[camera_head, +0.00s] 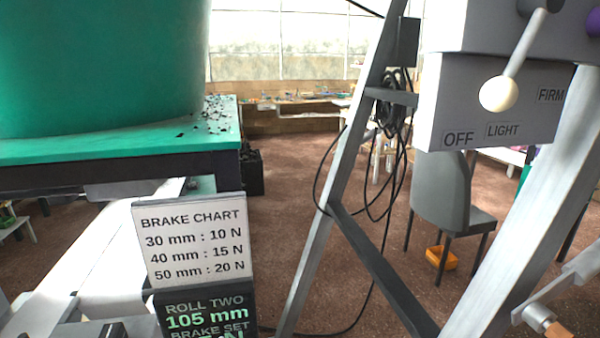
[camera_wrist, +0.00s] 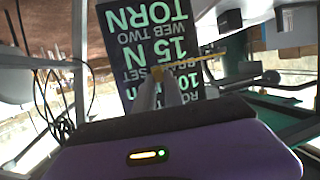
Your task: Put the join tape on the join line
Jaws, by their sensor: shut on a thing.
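My gripper (camera_wrist: 158,74) is shut in the wrist view, its two grey fingers meeting at the tips. A thin yellow strip (camera_wrist: 205,60) sits at the fingertips and sticks out to the right; it may be the join tape. Behind it is a dark sign (camera_wrist: 140,40) with green lettering, upside down in this view, reading "TORN", "WEB TWO", "15 N". The same sign (camera_head: 205,312) shows in part at the bottom of the head view, with "ROLL TWO 105 mm". I cannot make out the join line in either view. The gripper is not clearly seen in the head view.
A white brake chart (camera_head: 193,240) stands above the dark sign. A large green tub (camera_head: 100,70) rests on a green-topped table (camera_head: 110,150) at left. A lever box (camera_head: 490,105) marked OFF, LIGHT, FIRM and grey frame legs (camera_head: 335,170) stand right. Black cables hang there.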

